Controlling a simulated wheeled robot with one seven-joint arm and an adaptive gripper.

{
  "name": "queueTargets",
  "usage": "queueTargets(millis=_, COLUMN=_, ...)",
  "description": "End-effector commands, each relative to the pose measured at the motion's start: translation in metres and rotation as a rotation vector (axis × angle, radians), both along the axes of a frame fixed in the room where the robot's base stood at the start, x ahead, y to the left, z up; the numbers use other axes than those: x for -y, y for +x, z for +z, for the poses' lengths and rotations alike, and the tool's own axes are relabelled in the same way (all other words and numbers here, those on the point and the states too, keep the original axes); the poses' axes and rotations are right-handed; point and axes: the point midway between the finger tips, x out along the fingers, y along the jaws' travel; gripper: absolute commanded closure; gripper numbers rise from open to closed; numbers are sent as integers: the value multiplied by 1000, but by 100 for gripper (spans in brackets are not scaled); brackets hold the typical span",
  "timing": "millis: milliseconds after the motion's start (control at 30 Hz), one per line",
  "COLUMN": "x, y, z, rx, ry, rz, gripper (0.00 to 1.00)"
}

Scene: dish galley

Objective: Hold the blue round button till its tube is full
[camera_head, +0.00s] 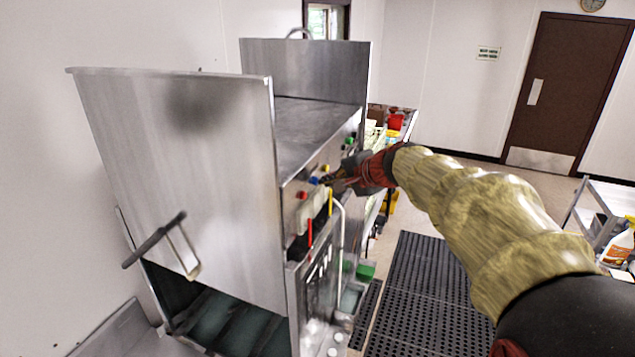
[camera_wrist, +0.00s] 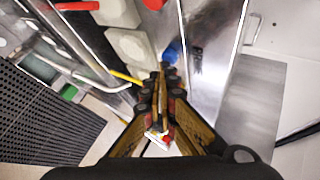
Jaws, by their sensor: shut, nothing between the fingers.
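The blue round button (camera_head: 314,180) is on the front panel of the steel machine, between a red button (camera_head: 302,195) and my gripper. In the wrist view the blue button (camera_wrist: 172,53) sits just beyond my fingertips. My gripper (camera_head: 329,180) is shut and empty, with its tips (camera_wrist: 162,72) at or very near the button; I cannot tell whether they touch or press it. A red tube (camera_head: 310,232) and a yellow tube (camera_head: 330,203) stand upright below the panel. Which tube belongs to the blue button, and its fill level, I cannot tell.
Pale blocks (camera_wrist: 130,46) stick out beside the buttons, and a pale bent pipe (camera_head: 342,225) runs down close by. A green button (camera_head: 348,141) is farther along the panel. Black floor mats (camera_head: 430,290) lie to the right, with a cart (camera_head: 600,215) beyond.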

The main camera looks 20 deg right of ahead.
Motion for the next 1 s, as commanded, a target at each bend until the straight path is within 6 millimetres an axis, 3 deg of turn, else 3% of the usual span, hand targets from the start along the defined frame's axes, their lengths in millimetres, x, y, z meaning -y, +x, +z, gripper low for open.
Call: queueTargets(millis=1000, x=-6, y=6, z=0, rx=0, ry=1, rz=1, gripper=100)
